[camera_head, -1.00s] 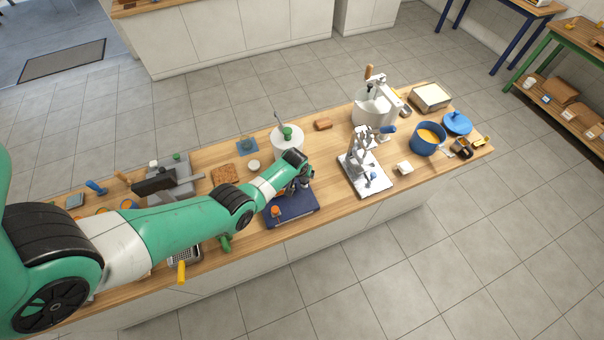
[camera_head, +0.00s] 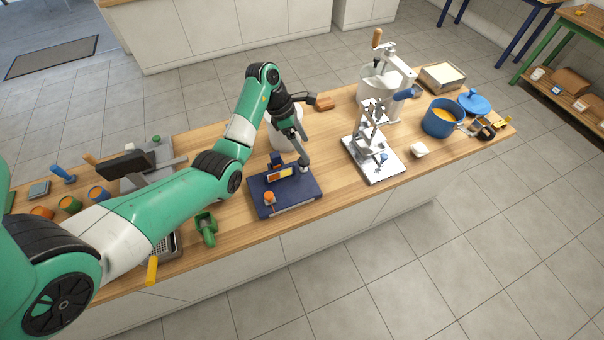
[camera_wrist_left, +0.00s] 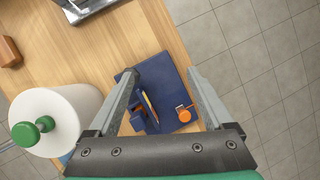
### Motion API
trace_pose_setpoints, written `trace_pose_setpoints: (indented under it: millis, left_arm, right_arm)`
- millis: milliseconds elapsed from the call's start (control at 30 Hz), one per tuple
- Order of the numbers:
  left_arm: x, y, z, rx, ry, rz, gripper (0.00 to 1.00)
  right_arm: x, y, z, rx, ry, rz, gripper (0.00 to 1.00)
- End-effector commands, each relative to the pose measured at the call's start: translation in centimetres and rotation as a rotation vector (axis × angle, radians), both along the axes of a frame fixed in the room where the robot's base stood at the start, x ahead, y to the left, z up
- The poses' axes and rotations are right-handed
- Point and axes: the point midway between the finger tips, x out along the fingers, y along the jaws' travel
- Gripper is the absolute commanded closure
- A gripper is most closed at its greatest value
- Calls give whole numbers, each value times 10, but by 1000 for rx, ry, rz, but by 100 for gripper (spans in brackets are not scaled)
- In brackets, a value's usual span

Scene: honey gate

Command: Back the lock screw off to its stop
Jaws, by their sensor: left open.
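A dark blue base plate (camera_head: 308,189) lies on the wooden bench in the head view; it also shows in the left wrist view (camera_wrist_left: 172,72). An orange knob (camera_head: 269,198) stands near its front left corner and shows in the left wrist view (camera_wrist_left: 184,115). I cannot tell for sure whether this knob is the lock screw. A blue block with an orange-edged part (camera_head: 279,172) sits on the plate. My left gripper (camera_head: 303,167) points down above the plate's back right part. My right gripper is not in view.
A white cylinder with a green knob (camera_wrist_left: 50,118) stands close behind my left gripper. A grey metal stand (camera_head: 373,151) is to the right, with a blue pot (camera_head: 440,121) beyond it. A green clamp-like tool (camera_head: 206,228) lies left of the plate.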

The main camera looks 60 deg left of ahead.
Motion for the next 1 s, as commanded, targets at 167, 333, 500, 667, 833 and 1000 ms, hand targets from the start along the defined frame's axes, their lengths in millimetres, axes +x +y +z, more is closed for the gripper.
trace_pose_setpoints:
  millis: [167, 333, 500, 667, 833, 1000]
  left_arm:
    - [-15, 57, -41, 109, -21, 113, 15]
    - [-21, 67, -44, 113, -25, 135, 15]
    - [-19, 66, -46, 109, -23, 135, 15]
    - [-11, 63, -71, 106, -22, 134, 15]
    - [3, 58, -108, 107, -21, 135, 15]
    - [16, 55, -138, 107, -23, 134, 15]
  right_arm:
    - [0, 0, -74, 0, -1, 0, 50]
    - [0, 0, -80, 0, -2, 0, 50]
    - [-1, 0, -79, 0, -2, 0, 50]
    - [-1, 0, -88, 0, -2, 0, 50]
    - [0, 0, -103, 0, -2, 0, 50]
    - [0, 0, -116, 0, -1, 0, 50]
